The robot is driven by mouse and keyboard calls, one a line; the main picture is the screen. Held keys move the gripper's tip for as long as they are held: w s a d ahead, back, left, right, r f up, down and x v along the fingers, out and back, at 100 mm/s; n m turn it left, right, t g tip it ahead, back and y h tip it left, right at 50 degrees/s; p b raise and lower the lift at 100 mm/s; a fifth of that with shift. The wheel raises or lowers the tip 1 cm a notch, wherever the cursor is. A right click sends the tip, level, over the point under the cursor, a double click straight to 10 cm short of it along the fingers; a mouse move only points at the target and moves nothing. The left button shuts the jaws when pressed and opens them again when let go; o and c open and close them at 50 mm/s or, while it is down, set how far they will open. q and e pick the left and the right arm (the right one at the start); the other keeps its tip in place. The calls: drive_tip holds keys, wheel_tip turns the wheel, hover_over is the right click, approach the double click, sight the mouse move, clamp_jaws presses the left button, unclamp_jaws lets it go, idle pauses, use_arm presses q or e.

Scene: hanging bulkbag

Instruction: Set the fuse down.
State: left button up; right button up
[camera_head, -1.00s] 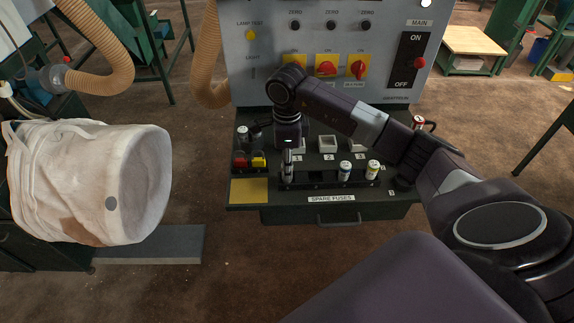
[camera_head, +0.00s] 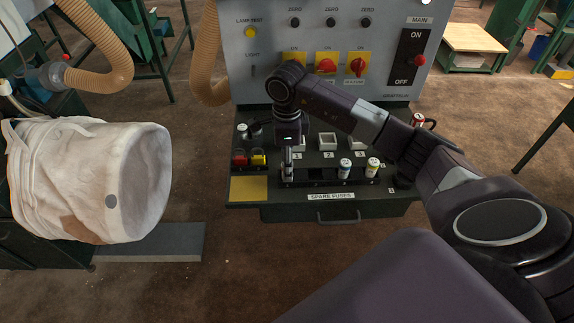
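The spare fuse rack (camera_head: 318,184) is a dark holder at the front of the panel's shelf, above a label reading SPARE FUSES. Two fuses stand upright in it, one white and blue (camera_head: 345,169) and one white and yellow (camera_head: 372,168). My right gripper (camera_head: 288,166) points down at the rack's left end. Its fingers show edge-on as a narrow strip, and a pale fuse between or just behind them is mostly hidden. I cannot tell whether the fingers are shut on it. My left gripper is not in view.
Numbered sockets (camera_head: 327,142) lie behind the rack. Red (camera_head: 239,157) and yellow (camera_head: 259,158) pieces and a bare yellow pad (camera_head: 249,189) are to the left. The control panel (camera_head: 270,50) rises behind. A white bulk bag (camera_head: 85,180) hangs at left.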

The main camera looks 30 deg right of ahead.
wheel_tip(320, 180, up, 12)
drive_tip(key=b, duration=0.2)
drive_tip(key=shift+f+b, duration=0.25)
drive_tip(key=shift+b, duration=0.15)
